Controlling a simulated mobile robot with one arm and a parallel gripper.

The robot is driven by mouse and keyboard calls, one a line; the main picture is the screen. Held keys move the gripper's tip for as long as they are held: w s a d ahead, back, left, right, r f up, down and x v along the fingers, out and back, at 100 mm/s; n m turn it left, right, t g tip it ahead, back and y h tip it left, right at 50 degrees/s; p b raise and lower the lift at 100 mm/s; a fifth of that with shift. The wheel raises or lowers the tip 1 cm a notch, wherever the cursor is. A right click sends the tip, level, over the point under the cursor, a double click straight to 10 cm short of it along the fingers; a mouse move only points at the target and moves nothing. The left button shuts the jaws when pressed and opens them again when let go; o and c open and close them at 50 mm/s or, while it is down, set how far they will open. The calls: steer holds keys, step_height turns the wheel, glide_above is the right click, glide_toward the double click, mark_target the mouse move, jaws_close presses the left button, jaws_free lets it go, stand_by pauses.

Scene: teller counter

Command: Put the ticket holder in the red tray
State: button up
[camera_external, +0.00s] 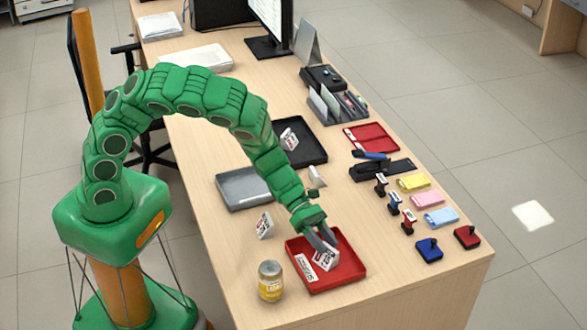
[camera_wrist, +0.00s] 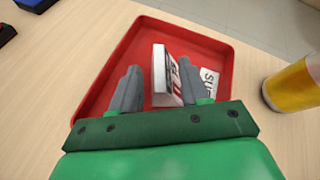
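The ticket holder (camera_external: 325,259), a small white tent-shaped stand with red and black print, is in the red tray (camera_external: 350,277) near the front of the counter. In the wrist view the holder (camera_wrist: 166,76) stands between the two grey fingers of my gripper (camera_wrist: 157,80). A narrow gap shows between the left finger and the holder; the right finger overlaps its right side. My gripper (camera_external: 322,240) is low over the tray and looks open. A flat white printed label (camera_external: 305,267) lies in the tray, and shows right of the right finger in the wrist view (camera_wrist: 210,80).
A yellow-labelled jar (camera_external: 270,281) stands left of the red tray. Similar white stands (camera_external: 265,225) are on the counter. A grey tray (camera_external: 243,190) and black tray (camera_external: 312,155) lie farther back. Stamps, coloured pads and a blue ink pad (camera_external: 428,250) are to the right.

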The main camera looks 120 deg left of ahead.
stand_by(0.3)
steer(key=shift+r, duration=0.15)
steer(key=v, duration=1.2)
